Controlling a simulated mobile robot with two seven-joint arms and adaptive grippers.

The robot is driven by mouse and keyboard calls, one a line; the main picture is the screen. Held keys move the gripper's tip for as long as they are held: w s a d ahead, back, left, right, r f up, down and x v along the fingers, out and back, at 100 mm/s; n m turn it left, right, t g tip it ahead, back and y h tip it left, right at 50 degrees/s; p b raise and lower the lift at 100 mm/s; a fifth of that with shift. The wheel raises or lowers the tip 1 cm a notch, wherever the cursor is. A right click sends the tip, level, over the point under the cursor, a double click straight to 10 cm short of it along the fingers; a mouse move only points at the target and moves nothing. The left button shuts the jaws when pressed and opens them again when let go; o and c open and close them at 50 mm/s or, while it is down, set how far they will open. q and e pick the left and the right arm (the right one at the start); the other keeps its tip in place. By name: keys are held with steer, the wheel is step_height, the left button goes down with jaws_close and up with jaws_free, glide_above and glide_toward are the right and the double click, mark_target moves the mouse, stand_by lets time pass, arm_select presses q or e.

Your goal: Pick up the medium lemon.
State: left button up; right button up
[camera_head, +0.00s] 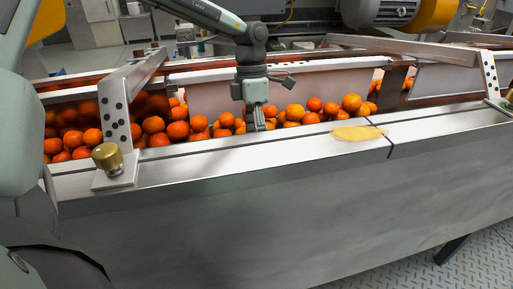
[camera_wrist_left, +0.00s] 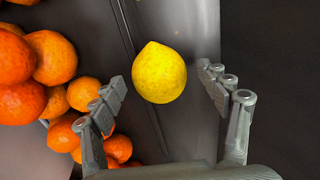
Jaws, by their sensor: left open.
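A yellow lemon (camera_wrist_left: 159,73) lies between and beyond the spread fingers of my left gripper (camera_wrist_left: 163,88) in the left wrist view. A gap shows between it and each finger, so it is not held. It appears to rest on the metal ledge (camera_wrist_left: 196,125). In the head view my left gripper (camera_head: 257,119) points down at the ledge's back edge, beside the oranges. My right gripper is not in view.
Several oranges (camera_head: 178,131) fill the trough behind the metal ledge (camera_head: 215,158). A bracket with a brass knob (camera_head: 107,157) stands at left. The ledge between bracket and gripper is clear.

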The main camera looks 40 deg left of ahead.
arm_select(q)
steer(key=shift+c, duration=0.4)
steer(key=c, duration=1.2)
steer(key=shift+r, duration=0.1)
steer(key=shift+c, duration=0.2)
